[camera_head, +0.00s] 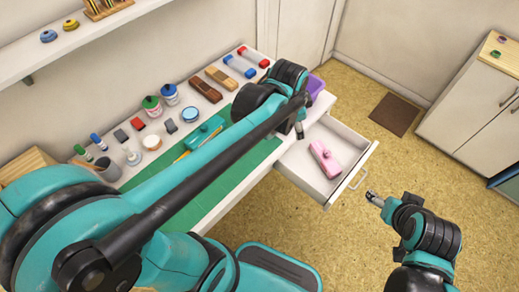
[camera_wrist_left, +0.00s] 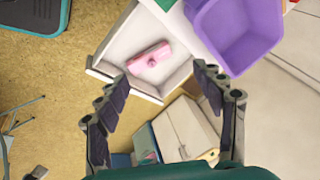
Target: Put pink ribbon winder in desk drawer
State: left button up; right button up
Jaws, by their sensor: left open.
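The pink ribbon winder (camera_head: 325,159) lies inside the open desk drawer (camera_head: 349,142), apart from the drawer's walls as far as I can see. In the left wrist view the winder (camera_wrist_left: 149,59) lies on the pale floor of the drawer (camera_wrist_left: 118,52). My left gripper (camera_head: 299,131) is above the desk's right end, beside the drawer. In the left wrist view my left gripper (camera_wrist_left: 165,85) has its fingers wide apart with nothing between them. My right gripper (camera_head: 373,198) is outside the drawer, to the right of its handle; its jaw state is too small to tell.
A purple bin (camera_wrist_left: 237,30) stands beside the drawer; it shows partly behind my left arm in the head view (camera_head: 315,86). A green mat (camera_head: 235,167), a teal tool (camera_head: 205,131) and several bottles and blocks are on the desk.

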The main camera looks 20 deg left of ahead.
pick_arm(q)
jog(key=s+a+n+t, duration=0.3)
jog(key=s+a+n, duration=0.2)
jog(key=s+n, duration=0.5)
jog(key=s+f, duration=0.1)
jog(key=s, duration=0.2)
jog(key=shift+a+y, duration=0.15)
jog(key=shift+y, duration=0.15)
jog(key=shift+s, duration=0.1)
